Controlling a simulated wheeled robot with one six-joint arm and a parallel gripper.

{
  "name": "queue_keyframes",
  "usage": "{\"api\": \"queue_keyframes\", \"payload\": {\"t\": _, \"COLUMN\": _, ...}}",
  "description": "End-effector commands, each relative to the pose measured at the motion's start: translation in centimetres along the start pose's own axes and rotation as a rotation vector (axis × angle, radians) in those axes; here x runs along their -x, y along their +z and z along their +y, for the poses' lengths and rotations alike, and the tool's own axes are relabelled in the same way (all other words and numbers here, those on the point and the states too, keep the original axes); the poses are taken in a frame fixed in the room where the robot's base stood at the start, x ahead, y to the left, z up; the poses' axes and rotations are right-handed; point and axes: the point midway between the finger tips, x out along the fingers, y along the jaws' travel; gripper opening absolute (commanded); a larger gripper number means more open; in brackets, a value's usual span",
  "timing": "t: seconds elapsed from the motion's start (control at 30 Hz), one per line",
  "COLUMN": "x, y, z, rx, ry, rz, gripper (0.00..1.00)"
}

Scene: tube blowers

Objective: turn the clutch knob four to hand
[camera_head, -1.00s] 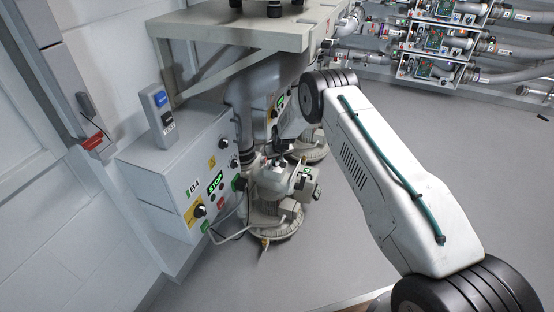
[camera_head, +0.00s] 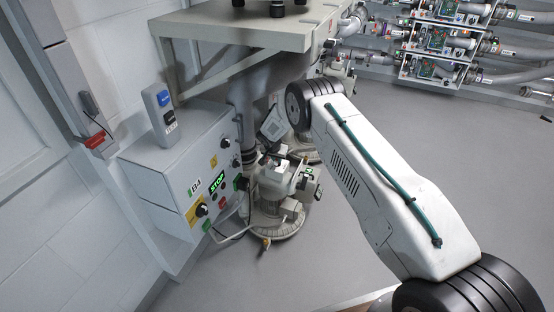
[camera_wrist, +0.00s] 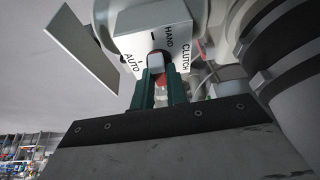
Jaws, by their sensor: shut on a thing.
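The clutch knob (camera_wrist: 158,61) shows in the wrist view as a small pale block with a reddish part beside it. It sits in front of a white plate (camera_wrist: 133,43) lettered AUTO, HAND and CLUTCH. My gripper (camera_wrist: 157,75) has its green fingers shut on the knob from both sides. The fingers and the glare hide which label the knob points to. In the head view my wrist is by the pale blower unit (camera_head: 276,178), and the knob and fingertips cannot be made out there.
A shelf (camera_head: 250,33) overhangs the blower. Pipes and circuit boards (camera_head: 435,40) stand at the back right.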

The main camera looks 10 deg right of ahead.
Motion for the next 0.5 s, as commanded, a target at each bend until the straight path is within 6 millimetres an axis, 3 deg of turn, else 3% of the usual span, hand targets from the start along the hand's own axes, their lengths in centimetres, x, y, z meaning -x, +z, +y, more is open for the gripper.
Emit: {"api": "queue_keyframes", "payload": {"t": 0.5, "x": 0.01, "y": -0.08, "z": 0.01, "rx": -0.037, "ry": 0.015, "rz": 0.000, "gripper": 0.00}}
